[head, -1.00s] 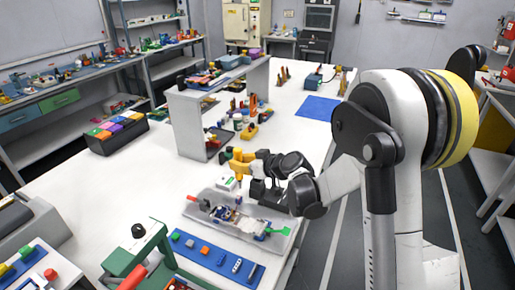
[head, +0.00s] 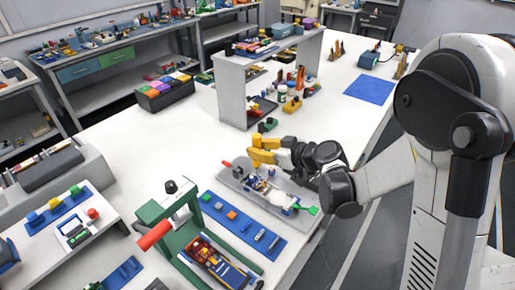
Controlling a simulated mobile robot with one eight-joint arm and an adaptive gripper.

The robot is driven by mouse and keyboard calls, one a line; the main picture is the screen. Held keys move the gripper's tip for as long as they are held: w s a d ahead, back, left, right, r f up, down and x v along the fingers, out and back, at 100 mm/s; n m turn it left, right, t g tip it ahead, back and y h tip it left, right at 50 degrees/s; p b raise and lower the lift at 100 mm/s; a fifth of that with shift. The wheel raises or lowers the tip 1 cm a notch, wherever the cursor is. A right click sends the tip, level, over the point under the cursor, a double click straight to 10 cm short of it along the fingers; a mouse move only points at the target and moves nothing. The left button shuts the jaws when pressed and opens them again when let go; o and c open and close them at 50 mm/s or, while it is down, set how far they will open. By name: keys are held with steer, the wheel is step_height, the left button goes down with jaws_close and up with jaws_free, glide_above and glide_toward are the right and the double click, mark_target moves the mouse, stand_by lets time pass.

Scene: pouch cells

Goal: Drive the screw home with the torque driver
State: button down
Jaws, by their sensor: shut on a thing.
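My gripper (head: 268,151) is over the far side of a grey tray-like fixture (head: 232,182) on the white table. It is shut on a yellow tool (head: 262,143), which looks like the torque driver. The tool's tip is too small to make out, so I cannot tell whether it touches anything. The screw cannot be made out.
A blue strip (head: 240,228) with small parts lies in front of the fixture. A green press (head: 172,225) with a red handle stands front left. A white shelf stand (head: 232,92) rises behind.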

mark_target(260, 165)
steer(key=shift+f+b, duration=2.45)
steer(key=shift+f, duration=0.35)
steer(key=shift+b, duration=0.35)
steer(key=shift+f+b, duration=0.7)
stand_by(0.6)
steer(key=shift+f+b, duration=0.25)
steer(key=shift+b, duration=0.55)
stand_by(1.7)
steer(key=shift+r, duration=0.1)
steer(key=shift+r+p, duration=2.55)
steer(key=shift+r, duration=0.85)
